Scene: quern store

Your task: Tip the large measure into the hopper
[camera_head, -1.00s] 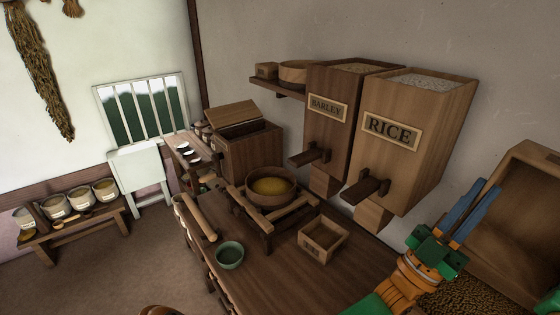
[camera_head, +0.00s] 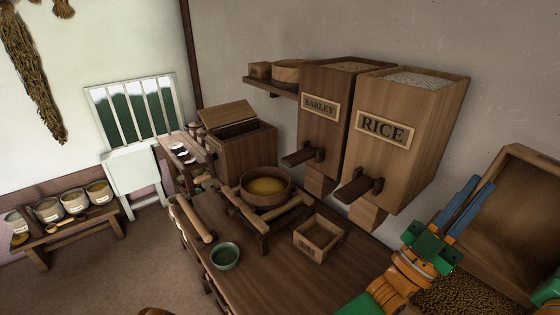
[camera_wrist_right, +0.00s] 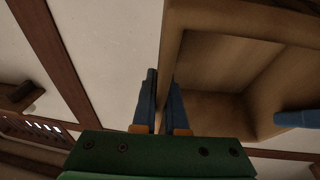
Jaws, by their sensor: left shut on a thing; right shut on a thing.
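The large measure (camera_head: 512,200) is a big open wooden box at the right edge of the head view, tilted with its inside showing. Brown grain (camera_head: 465,296) shows at its lower side; I cannot tell whether all of it lies inside. My left gripper (camera_head: 473,192) is shut on the measure's left side. My right gripper (camera_wrist_right: 162,92) is shut on a wall of the measure in the right wrist view; the inside seen there is bare. Two tall wooden bins, marked BARLEY (camera_head: 335,140) and RICE (camera_head: 412,155), hang on the wall. I cannot tell which thing is the hopper.
A wooden bowl of yellow grain (camera_head: 267,187) sits on a frame on the bench (camera_head: 285,280). A small square box (camera_head: 318,238), a green bowl (camera_head: 225,256) and a roller (camera_head: 196,219) are nearby.

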